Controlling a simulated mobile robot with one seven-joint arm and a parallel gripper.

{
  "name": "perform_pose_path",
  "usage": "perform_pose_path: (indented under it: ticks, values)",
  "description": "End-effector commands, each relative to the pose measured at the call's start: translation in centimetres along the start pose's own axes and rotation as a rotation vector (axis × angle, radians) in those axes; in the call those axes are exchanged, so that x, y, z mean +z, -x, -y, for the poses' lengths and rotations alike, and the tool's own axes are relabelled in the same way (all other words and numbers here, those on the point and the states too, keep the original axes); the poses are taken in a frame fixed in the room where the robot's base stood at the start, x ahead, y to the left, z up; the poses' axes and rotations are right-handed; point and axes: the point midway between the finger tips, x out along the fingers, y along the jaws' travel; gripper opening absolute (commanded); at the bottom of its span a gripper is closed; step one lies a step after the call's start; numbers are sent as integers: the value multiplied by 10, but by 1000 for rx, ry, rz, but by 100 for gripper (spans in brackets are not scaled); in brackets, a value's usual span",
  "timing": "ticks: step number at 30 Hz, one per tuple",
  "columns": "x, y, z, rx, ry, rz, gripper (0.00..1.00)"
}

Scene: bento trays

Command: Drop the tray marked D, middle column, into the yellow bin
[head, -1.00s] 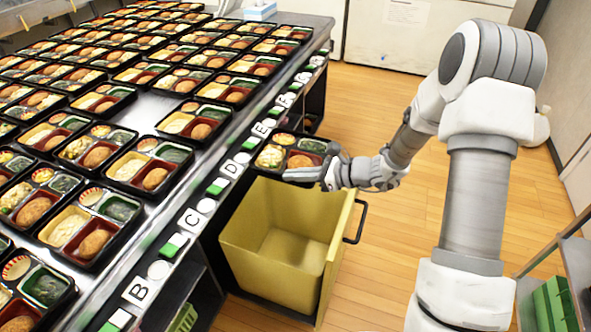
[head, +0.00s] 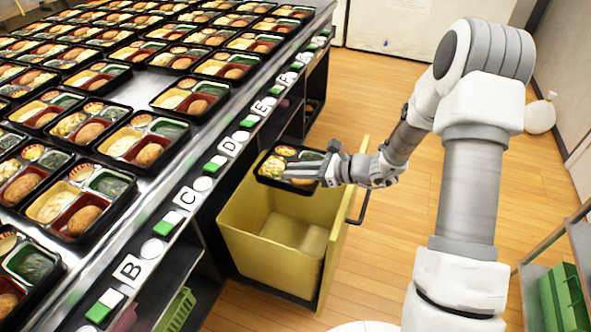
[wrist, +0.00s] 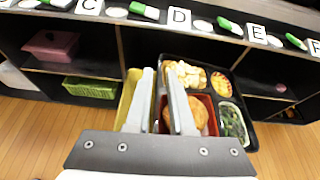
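My gripper (head: 325,172) is shut on the near-left rim of a black bento tray (head: 268,181) and holds it in the air. In the wrist view the tray (wrist: 250,135) extends right of my gripper (wrist: 163,75), roughly level. It holds a fried piece in a red compartment, pale food, an orange cup and greens. The yellow bin (head: 240,248) is open-topped, and its visible floor looks empty. In the head view the tray overlaps the bin's far rim; a sliver of the bin (wrist: 127,95) shows beside the fingers. The D label (head: 228,147) is on the counter edge.
The counter (head: 135,68) on the left carries rows of similar trays, with bare metal gaps. Lettered labels and green-white markers line its edge. Shelves below hold a green basket (wrist: 90,88) and a pink box (wrist: 52,45). Wooden floor (head: 400,280) is clear right of the bin.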

Motion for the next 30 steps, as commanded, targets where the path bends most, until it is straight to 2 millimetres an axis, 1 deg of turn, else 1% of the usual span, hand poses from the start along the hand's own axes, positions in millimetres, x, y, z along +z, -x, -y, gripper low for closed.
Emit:
perform_pose_path:
  ticks: [1, 2, 3, 11, 14, 17, 20, 30]
  values:
    - [0, 0, 0, 0, 0, 0, 32]
    - [0, 0, 0, 0, 0, 0, 37]
    - [0, 0, 0, 0, 0, 0, 40]
    - [-1, 0, 0, 0, -3, -3, 40]
    - [-1, 6, 0, -1, -2, -3, 40]
    - [0, 19, 1, -3, -3, -3, 40]
    - [1, 40, 1, -5, -2, -3, 40]
    - [1, 124, 1, -5, -2, -3, 40]
